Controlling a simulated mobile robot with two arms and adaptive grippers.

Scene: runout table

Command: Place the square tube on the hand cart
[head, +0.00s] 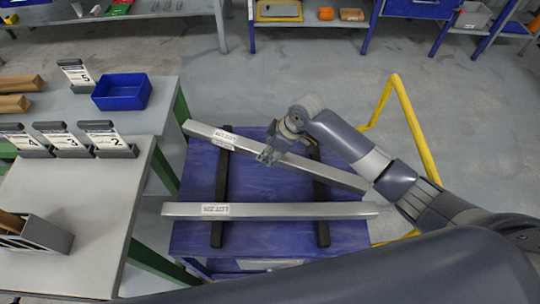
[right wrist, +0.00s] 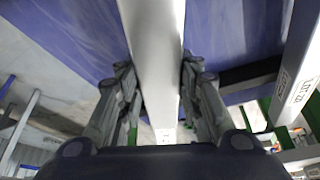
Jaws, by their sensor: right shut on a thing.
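A long silver square tube (head: 335,174) lies slantwise over the blue hand cart (head: 270,180), with a white label near its left end. My right gripper (head: 268,155) is shut on this tube near its middle. In the right wrist view the tube (right wrist: 153,50) runs between the two fingers (right wrist: 158,95). The tube crosses above the cart's two black bars; I cannot tell whether it touches them. A second silver tube (head: 280,210) with a label lies straight across both bars, nearer to me. My left gripper is not in view.
The cart has a yellow handle (head: 412,120) at right. A grey table (head: 80,195) with number signs and a blue bin (head: 122,92) stands at left. My arm crosses the cart's right side. Open floor lies behind the cart.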

